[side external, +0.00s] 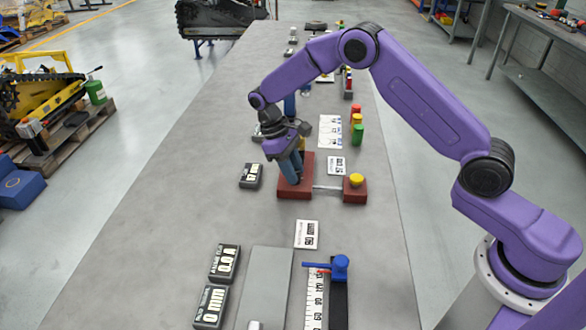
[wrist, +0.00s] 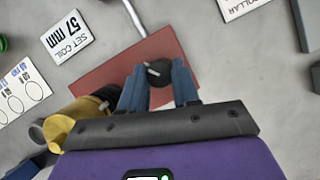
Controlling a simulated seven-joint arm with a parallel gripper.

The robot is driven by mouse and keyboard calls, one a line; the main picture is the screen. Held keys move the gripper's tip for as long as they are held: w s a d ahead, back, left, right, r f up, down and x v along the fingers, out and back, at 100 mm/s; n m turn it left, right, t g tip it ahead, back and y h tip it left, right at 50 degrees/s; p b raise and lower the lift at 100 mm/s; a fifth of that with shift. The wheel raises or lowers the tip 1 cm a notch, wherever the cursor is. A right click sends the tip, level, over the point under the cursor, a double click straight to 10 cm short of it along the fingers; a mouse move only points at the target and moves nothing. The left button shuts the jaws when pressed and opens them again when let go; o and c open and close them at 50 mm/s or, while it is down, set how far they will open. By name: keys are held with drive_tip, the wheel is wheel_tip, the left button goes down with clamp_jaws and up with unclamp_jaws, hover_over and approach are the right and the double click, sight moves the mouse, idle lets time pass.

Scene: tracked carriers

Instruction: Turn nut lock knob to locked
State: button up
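A dark red block (side external: 295,189) stands on the grey bench, and a thin metal rod (side external: 328,188) runs from it to a small red block with a yellow cap (side external: 356,180). In the wrist view, a round black knob with a small light mark (wrist: 158,70) sits at the red block (wrist: 100,75). My gripper (wrist: 159,80) has its two blue fingers on either side of this knob, and they appear to touch it. In the side view my gripper (side external: 291,178) points down at the red block and hides the knob. I cannot read the knob's lock setting.
A yellow and black cylinder (wrist: 70,128) is close to my left finger in the wrist view. A "SET COIL 57 mm" card (wrist: 66,37) lies near the block. A dark display (side external: 250,176) stands left of it. A blue-handled slide (side external: 340,267) is nearer the camera.

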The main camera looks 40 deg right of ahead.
drive_tip(key=shift+c, duration=0.4)
drive_tip(key=shift+n, duration=0.3)
drive_tip(key=n, duration=0.2)
drive_tip(key=n+t+h, duration=0.1)
drive_tip(key=n, duration=0.1)
drive_tip(key=shift+s+a+n+h, duration=0.1)
drive_tip(key=shift+a+n+h, duration=0.05)
drive_tip(key=shift+n+h, duration=0.15)
drive_tip(key=n+t+h, duration=0.1)
drive_tip(key=n+t, duration=0.1)
drive_tip(key=n, duration=0.3)
drive_tip(key=shift+s, duration=0.1)
drive_tip(key=o, duration=1.1)
drive_tip(key=shift+c, duration=0.2)
